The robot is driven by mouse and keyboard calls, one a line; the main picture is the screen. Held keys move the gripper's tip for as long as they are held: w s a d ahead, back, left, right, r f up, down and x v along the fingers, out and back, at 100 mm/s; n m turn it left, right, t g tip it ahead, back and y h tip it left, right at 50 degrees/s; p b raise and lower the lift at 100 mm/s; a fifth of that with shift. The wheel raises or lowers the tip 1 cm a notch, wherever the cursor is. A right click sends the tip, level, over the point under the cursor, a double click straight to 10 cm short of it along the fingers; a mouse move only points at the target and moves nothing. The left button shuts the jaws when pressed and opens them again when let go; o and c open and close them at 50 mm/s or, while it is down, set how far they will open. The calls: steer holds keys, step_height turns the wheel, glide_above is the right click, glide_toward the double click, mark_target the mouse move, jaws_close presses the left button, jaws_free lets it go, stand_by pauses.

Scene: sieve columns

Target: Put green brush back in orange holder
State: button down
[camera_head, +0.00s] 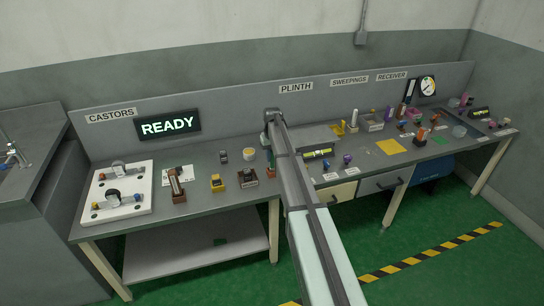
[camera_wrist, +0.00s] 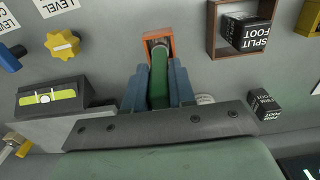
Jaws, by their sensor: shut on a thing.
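My gripper (camera_wrist: 158,84) has its two blue fingers shut on the green brush (camera_wrist: 158,76) in the wrist view. The brush lies between the fingers and points up the picture. The orange holder (camera_wrist: 144,48) is a small open frame straight ahead of the fingertips. The far end of the brush overlaps the holder's opening; I cannot tell how deep it is, or whether they touch.
A brown box (camera_wrist: 213,30) with a black SPLIT FOOT block stands beside the holder. A loose black block (camera_wrist: 264,104) lies nearer. A yellow level (camera_wrist: 47,98) and yellow knob (camera_wrist: 62,44) are on the other side. A white board (camera_head: 146,207) is at the bench's left.

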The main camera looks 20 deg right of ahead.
steer(key=shift+f, duration=0.1)
steer(key=c, duration=0.9)
jaws_free()
steer(key=shift+c, duration=0.2)
step_height(320, 180, up, 12)
steer(key=shift+r, duration=0.15)
